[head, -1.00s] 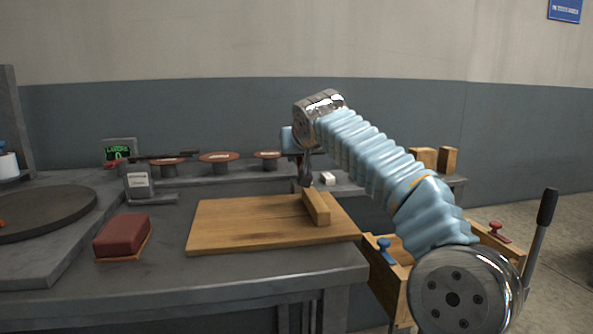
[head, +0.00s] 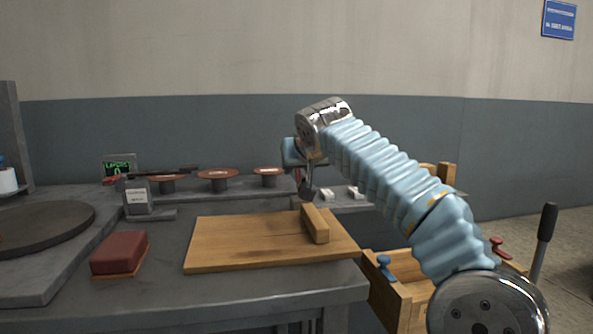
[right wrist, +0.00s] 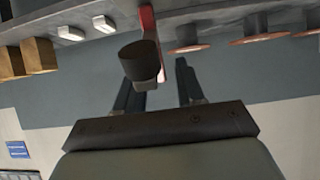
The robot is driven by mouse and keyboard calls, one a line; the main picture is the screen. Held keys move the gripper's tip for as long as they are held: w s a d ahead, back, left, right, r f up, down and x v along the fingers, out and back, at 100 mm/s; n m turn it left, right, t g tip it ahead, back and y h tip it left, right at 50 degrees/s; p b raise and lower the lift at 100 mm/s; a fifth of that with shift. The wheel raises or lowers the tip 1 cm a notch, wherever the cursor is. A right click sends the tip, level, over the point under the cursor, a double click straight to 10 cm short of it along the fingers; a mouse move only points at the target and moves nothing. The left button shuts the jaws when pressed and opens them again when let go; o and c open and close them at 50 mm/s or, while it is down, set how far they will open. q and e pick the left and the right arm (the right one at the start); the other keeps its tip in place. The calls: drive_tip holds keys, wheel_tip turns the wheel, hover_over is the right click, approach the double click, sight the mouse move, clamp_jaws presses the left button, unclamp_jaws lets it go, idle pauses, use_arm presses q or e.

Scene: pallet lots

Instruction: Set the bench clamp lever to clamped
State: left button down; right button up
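A red lever arm (right wrist: 148,22) with a dark round knob (right wrist: 139,62) shows in the right wrist view, at the bench's back ledge. I take it to be the clamp lever; its setting cannot be read. My right gripper (right wrist: 158,78) has its two dark fingers apart, with nothing held between them. The knob overlaps the left-hand finger in that picture; whether they touch cannot be told. In the head view my right gripper (head: 304,180) hangs behind the wooden board, and the red lever arm is hidden there. My left gripper is out of view.
A wooden board (head: 230,240) with a wooden block (head: 315,225) lies on the bench. A dark red block (head: 119,252) is at left. Several brown discs (head: 218,174) and white pieces (head: 357,192) line the back. A black-gripped handle (head: 547,222) stands at right.

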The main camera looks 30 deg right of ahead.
drive_tip(key=v, duration=1)
drive_tip(key=shift+s, duration=0.3)
drive_tip(key=shift+a+r, duration=0.1)
drive_tip(key=shift+r, duration=0.05)
